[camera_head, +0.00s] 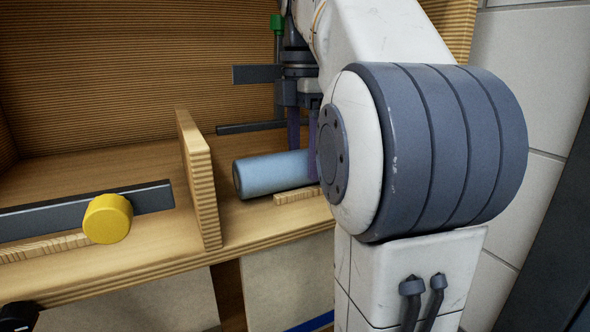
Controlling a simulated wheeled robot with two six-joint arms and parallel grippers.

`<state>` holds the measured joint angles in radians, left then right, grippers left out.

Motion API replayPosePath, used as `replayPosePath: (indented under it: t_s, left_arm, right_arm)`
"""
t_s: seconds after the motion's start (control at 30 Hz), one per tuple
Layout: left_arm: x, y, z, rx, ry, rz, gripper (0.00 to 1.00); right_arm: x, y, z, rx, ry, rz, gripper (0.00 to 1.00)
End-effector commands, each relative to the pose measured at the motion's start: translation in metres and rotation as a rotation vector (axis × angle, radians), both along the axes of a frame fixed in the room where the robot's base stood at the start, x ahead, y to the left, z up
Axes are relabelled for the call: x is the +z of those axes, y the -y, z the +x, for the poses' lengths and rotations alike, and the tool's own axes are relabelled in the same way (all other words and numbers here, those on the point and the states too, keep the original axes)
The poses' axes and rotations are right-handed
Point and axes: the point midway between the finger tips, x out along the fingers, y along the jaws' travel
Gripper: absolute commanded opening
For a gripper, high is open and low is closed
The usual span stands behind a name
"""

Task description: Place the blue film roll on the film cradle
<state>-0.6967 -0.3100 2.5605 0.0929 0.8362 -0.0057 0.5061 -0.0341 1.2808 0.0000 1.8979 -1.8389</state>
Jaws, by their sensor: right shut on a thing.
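The blue film roll (268,174) lies on its side in the right bay of a wooden shelf, its near end facing left. My right gripper (303,150) points down at the roll's right part, with its purple fingers shut on it. My right arm hides the roll's right end. A low wooden strip (298,195) lies just in front of the roll; I cannot tell whether it belongs to the film cradle. No other cradle shows clearly, and I cannot tell whether the roll touches the shelf.
An upright wooden divider (200,180) stands left of the roll. Another dark bar (240,128) lies behind the roll. The left bay's back floor is clear.

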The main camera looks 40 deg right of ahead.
Motion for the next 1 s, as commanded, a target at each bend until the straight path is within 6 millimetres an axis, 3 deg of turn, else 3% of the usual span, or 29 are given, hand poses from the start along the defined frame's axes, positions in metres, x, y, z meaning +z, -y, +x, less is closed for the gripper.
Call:
replayPosePath:
  t_s: [0.37,0.4,0.47,0.8,1.0]
  left_arm:
    - [-0.003,0.000,0.000,-0.001,0.001,-0.001,0.00]
    - [-0.003,0.000,0.000,-0.001,0.001,-0.001,0.00]
    - [-0.002,0.000,0.000,0.000,0.001,-0.001,0.00]
    - [0.000,0.000,0.000,0.000,0.001,-0.001,0.00]
    - [0.004,0.000,0.000,0.000,0.001,-0.001,0.00]
  right_arm:
    - [-0.004,-0.001,0.000,0.001,0.002,-0.001,0.00]
    - [-0.004,0.000,0.000,0.001,0.001,-0.001,0.81]
    - [-0.003,0.000,0.000,0.001,0.001,-0.001,1.00]
    - [0.003,0.000,0.001,0.001,0.002,-0.001,1.00]
    - [0.028,0.000,0.001,0.001,0.004,-0.002,1.00]
